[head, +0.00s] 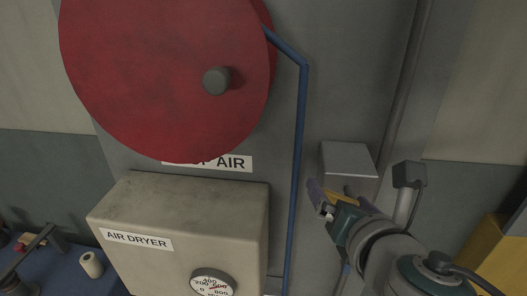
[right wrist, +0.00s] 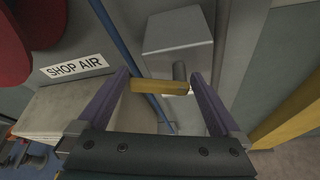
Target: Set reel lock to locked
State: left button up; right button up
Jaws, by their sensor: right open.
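The hose reel (head: 165,70) is a large red disc with a dark round hub (head: 216,81) at upper left in the head view. To its lower right is a grey box (head: 348,157) with a yellow lever (head: 337,197) below it, apparently the reel lock. In the right wrist view, the lever (right wrist: 158,87) lies crosswise, its right end at a dark pin (right wrist: 180,71). My right gripper (head: 328,193) is open, its purple fingers on either side of the lever. I cannot tell whether they touch it. My left gripper is out of view.
A blue hose (head: 300,130) runs down left of the grey box. The beige air dryer (head: 200,215) with a gauge stands below the reel. A grey pipe (head: 408,75) runs behind my right arm. A yellow object (head: 495,258) stands at lower right.

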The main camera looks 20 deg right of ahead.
jog(key=shift+w, duration=0.2)
jog(key=shift+f, duration=0.1)
jog(key=c, duration=1.1)
